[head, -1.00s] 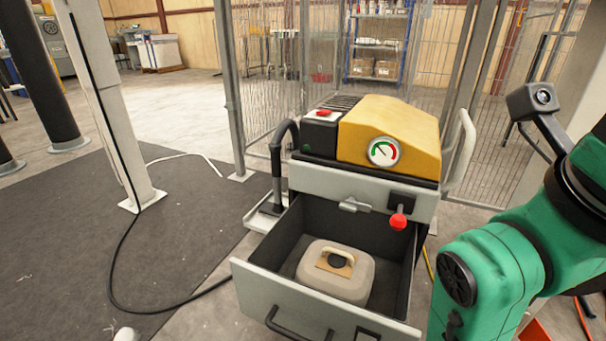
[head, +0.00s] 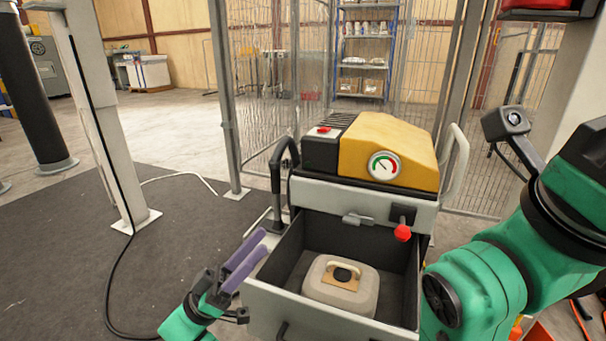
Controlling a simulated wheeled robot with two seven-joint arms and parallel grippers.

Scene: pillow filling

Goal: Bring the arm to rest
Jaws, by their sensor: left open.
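My left gripper (head: 248,262) has two long purple fingers and a green wrist. It shows at the lower middle left, in front of the left side of the open drawer (head: 345,323). Its jaws are open with nothing between them. I cannot tell whether a finger touches the drawer's edge. My right arm (head: 500,270) is green and fills the lower right. Its gripper is out of view. The drawer belongs to a machine with a yellow cover (head: 388,147) and a round gauge. A beige block with a handle (head: 325,292) lies in the drawer.
A red-knobbed lever (head: 402,233) sticks out above the drawer. A grey post (head: 97,120) with a hanging black cable stands at the left. A mesh fence (head: 285,100) stands behind the machine. The dark floor mat (head: 60,255) at the left is mostly clear.

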